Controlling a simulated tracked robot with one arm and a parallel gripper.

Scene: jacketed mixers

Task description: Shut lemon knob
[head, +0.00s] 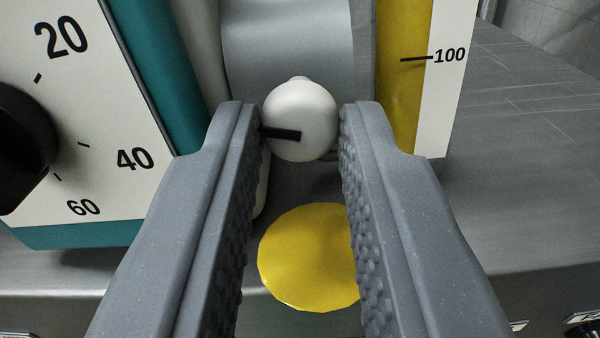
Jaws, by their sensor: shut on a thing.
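A round white knob (312,110) with a black pointer mark is in the middle of the head view. The mark points to the left, slightly upward. My gripper (302,128) is shut on this knob, one grey finger on each side. A yellow disc (307,262) lies below the knob, between the fingers, its right edge partly hidden by the right finger. A yellow strip (394,95) with a white scale marked 100 stands to the right behind the knob.
A teal-edged white dial panel (100,120) with a black knob (22,148) and numbers 20, 40 and 60 stands close on the left. A grey metal cylinder (285,40) is behind the white knob. Grey metal surface (530,150) is clear at right.

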